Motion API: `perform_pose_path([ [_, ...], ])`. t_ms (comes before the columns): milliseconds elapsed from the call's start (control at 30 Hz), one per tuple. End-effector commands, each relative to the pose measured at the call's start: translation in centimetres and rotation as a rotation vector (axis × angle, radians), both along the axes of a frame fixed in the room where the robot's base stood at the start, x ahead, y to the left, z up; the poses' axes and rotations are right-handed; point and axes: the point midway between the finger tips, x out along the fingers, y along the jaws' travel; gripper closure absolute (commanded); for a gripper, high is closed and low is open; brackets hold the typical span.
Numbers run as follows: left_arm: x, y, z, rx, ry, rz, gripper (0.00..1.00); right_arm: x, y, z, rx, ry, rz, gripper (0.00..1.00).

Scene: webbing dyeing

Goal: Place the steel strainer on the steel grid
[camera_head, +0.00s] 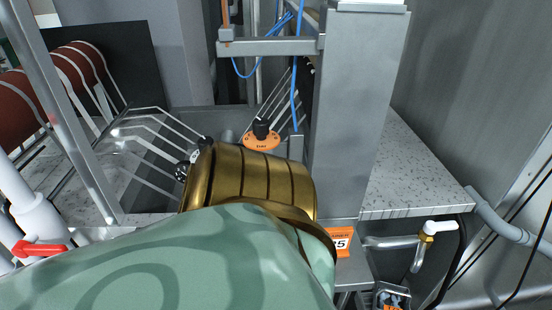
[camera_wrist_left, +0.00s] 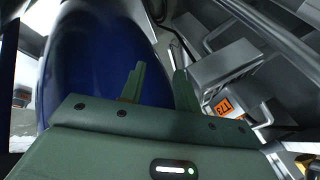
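I cannot make out the steel strainer or the steel grid for sure in either view. In the left wrist view my left gripper (camera_wrist_left: 159,73) has its two green fingers apart, with nothing seen between them. In the head view a green patterned arm link of mine with a brass joint fills the lower middle and hides what lies behind it. No gripper shows in the head view, and my right gripper is in neither view.
A grey steel column (camera_head: 355,120) stands behind the arm. A speckled worktop (camera_head: 410,175) lies right of it. White bands (camera_head: 150,130) run from red rolls (camera_head: 80,68) at the left. A large blue rounded body (camera_wrist_left: 95,60) is close beside the left gripper.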

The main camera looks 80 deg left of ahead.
Motion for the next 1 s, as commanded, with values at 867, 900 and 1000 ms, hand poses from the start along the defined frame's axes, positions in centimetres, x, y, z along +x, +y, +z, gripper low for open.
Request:
perform_pose_path([
  [867,-19.7,0.2,-11.0,-0.322,0.367,0.331,0.68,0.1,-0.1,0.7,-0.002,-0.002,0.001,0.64],
  [900,-19.7,0.2,-10.6,-0.322,0.366,0.331,0.68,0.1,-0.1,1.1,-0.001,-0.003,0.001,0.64],
  [1000,-19.5,0.2,-9.5,-0.322,0.364,0.33,0.68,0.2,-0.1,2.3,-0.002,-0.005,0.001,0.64],
])
